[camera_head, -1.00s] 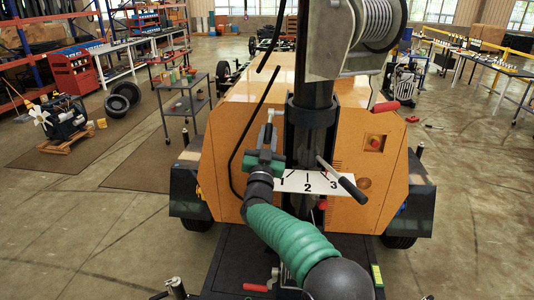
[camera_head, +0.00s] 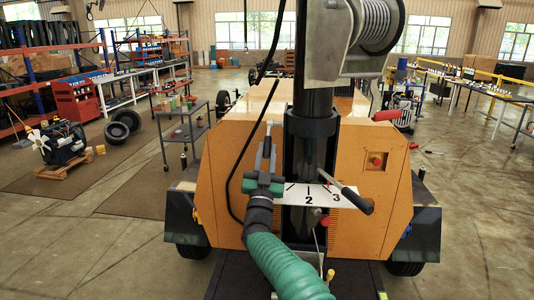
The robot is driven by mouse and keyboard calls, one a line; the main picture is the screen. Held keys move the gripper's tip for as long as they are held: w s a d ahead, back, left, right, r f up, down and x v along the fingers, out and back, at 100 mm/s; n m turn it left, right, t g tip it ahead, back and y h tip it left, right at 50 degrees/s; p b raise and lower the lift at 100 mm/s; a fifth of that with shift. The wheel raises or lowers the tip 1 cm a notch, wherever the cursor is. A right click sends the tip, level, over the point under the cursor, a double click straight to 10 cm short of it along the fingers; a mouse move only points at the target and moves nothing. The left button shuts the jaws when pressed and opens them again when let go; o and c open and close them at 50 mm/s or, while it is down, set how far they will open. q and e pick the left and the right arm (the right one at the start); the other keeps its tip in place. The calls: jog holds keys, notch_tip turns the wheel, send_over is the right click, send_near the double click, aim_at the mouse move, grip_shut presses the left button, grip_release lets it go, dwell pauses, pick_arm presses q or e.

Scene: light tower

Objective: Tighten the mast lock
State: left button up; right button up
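The black mast (camera_head: 308,160) stands upright before the orange cabinet. A white plate (camera_head: 294,196) at its foot shows 2 and 3. A lever with a dark grip (camera_head: 357,199) slants down to the right across the plate, near the 3. My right gripper (camera_head: 267,144), with green body and grey fingers, is left of the mast, pointing away from me. A light grey bar (camera_head: 269,127) shows at its fingertips; I cannot tell whether the fingers hold it. The gripper is apart from the dark-gripped lever. Which part is the mast lock is unclear. My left gripper is not in view.
A winch drum (camera_head: 376,24) hangs on the mast at upper right. The cabinet (camera_head: 225,160) carries a red button (camera_head: 376,161). A black cable (camera_head: 243,150) hangs left of the mast. Open floor lies on both sides.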

jog(key=o, duration=0.3)
jog(key=shift+a, duration=0.1)
jog(key=shift+o, duration=0.2)
jog(key=shift+s+f, duration=0.15)
jog(key=shift+s, duration=0.05)
jog(key=b+v, duration=0.5)
jog(key=v, duration=1.1)
